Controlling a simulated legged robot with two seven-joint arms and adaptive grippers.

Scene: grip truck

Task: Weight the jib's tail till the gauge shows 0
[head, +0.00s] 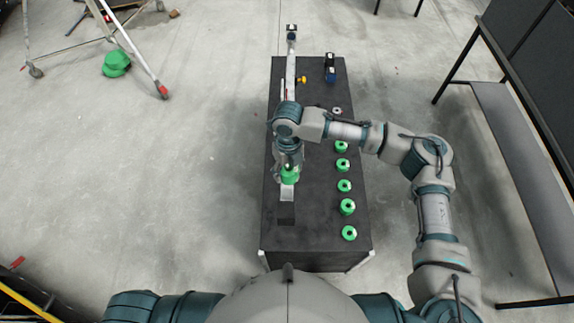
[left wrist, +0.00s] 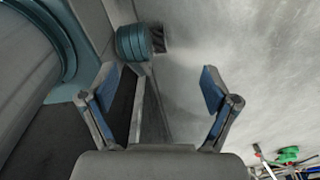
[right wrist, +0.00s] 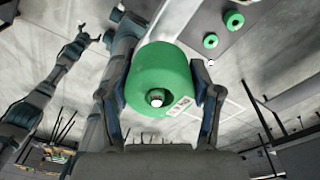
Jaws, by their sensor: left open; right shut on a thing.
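My right gripper (head: 289,163) is shut on a green ring-shaped weight (head: 289,176) over the tail end of the jib (head: 287,195), at the left of the black table. I cannot tell whether the weight touches the jib. In the right wrist view the weight (right wrist: 160,72) sits between both fingers, its central hole showing. Several more green weights (head: 344,186) stand in a row along the table's right side. The jib's far arm (head: 290,72) runs away from me. I cannot make out a gauge reading. My left gripper (left wrist: 163,92) is open and empty in the left wrist view.
The black table (head: 317,225) has a bare strip in its middle. A blue device (head: 330,68) stands at its far right and a small grey ring (head: 337,111) lies nearer. A grey bench (head: 520,180) is at the right, a wheeled frame (head: 130,50) at the far left.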

